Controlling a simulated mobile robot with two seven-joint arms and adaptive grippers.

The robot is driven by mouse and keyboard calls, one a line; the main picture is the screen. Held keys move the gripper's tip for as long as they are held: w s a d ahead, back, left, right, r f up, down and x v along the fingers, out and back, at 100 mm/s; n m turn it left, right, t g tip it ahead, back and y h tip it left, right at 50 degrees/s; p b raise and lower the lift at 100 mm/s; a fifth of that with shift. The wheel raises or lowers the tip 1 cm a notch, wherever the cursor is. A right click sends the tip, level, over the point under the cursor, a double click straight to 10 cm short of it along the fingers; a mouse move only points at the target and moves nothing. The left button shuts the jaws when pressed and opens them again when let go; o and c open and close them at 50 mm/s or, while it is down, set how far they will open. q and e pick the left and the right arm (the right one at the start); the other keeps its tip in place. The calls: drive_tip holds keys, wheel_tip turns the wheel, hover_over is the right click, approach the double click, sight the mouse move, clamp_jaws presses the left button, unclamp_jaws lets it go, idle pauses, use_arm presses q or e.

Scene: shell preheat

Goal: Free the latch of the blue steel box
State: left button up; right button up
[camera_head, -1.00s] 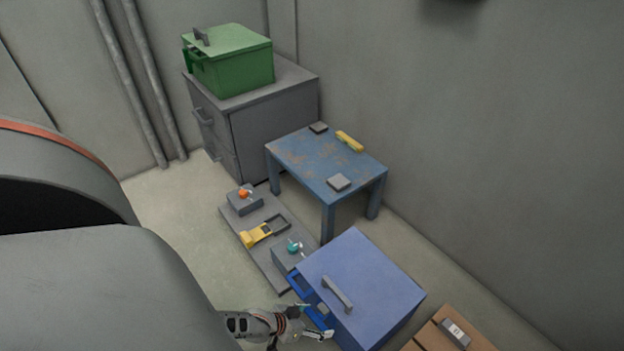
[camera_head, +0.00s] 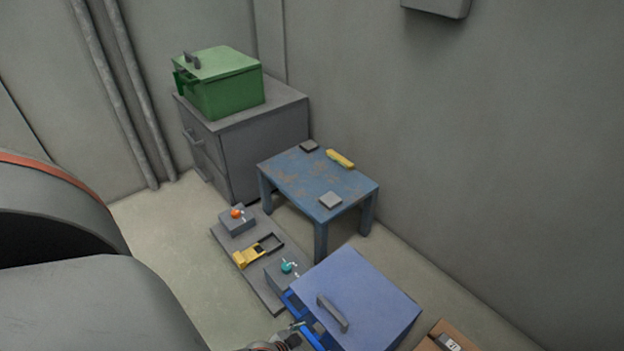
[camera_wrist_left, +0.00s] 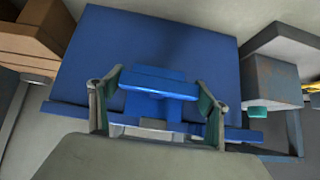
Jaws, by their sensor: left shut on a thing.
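The blue steel box (camera_head: 365,297) stands at the lower right of the head view, with a grey handle (camera_head: 332,313) on its lid. In the left wrist view the box (camera_wrist_left: 150,40) fills the middle, and its blue T-shaped latch (camera_wrist_left: 158,92) sticks out toward me. My left gripper (camera_wrist_left: 157,82) is shut on the latch, with one green-padded finger at each side of it. In the head view only part of this gripper (camera_head: 292,339) shows at the bottom edge, beside the box's front. My right gripper is not in view.
A grey floor panel (camera_head: 228,265) with an orange knob, a yellow lever and a teal knob lies left of the box. Behind it stand a worn blue table (camera_head: 300,180) and a grey cabinet (camera_head: 265,135) bearing a green box (camera_head: 218,85). A brown crate (camera_head: 428,343) is at lower right.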

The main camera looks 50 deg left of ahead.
use_arm(q)
drive_tip(key=o, duration=1.1)
drive_tip(key=shift+c, duration=0.2)
drive_tip(key=shift+o, duration=0.3)
drive_tip(key=v, duration=1.2)
